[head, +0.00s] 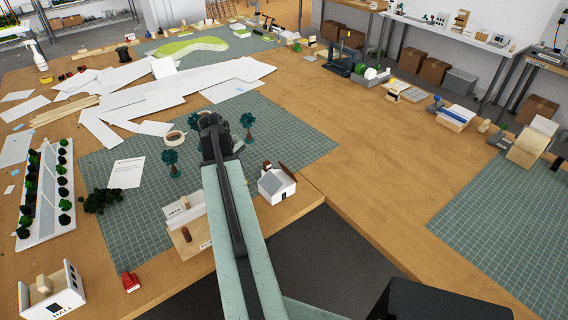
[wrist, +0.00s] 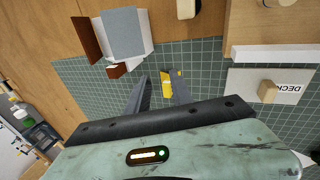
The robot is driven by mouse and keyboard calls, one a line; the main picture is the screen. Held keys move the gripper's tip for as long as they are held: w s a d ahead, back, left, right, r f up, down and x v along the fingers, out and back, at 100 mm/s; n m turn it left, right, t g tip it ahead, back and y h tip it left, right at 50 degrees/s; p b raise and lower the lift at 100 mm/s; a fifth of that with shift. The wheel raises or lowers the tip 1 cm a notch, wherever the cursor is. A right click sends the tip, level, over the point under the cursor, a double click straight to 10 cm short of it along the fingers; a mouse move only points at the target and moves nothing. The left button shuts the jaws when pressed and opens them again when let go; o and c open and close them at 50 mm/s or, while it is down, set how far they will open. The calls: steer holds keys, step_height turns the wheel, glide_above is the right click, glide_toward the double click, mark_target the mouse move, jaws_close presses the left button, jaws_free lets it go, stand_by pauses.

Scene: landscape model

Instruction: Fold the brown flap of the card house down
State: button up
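The card house (head: 274,188) is small and white with a grey roof, right of my arm near the table's front edge in the head view. Its brown flap (head: 287,172) sticks up at a slant from the right side. In the wrist view the house (wrist: 124,34) is at upper left, and the flap (wrist: 87,39) stands out along its left side. A small brown piece (wrist: 117,70) shows at its lower edge. My gripper (wrist: 161,77) has its fingers apart, clear of the house and flap. In the head view the fingertips are hidden behind my wrist.
A small yellow item (wrist: 168,86) shows between the fingers; I cannot tell whether it lies on the mat. A DECK card (head: 177,211) with a wooden piece is left of my arm. Small dark green trees (head: 247,121) stand on the cutting mat (head: 300,130), which has free room right of the arm.

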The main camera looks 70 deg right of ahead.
steer(key=r+m+g, duration=0.1)
steer(key=r, duration=0.1)
glide_above(284, 167)
steer(key=w+a, duration=0.1)
steer(key=a, duration=0.1)
steer(key=b+x, duration=0.4)
steer(key=x, duration=0.1)
steer(key=b+x, duration=0.2)
steer(key=shift+w+f, duration=0.25)
steer(key=shift+f, duration=0.15)
steer(key=shift+s+d+f+b, duration=0.15)
steer(key=shift+d+f+b, duration=0.1)
steer(key=shift+b, duration=0.25)
steer(key=shift+r, duration=0.1)
jaws_close()
steer(key=shift+a, duration=0.1)
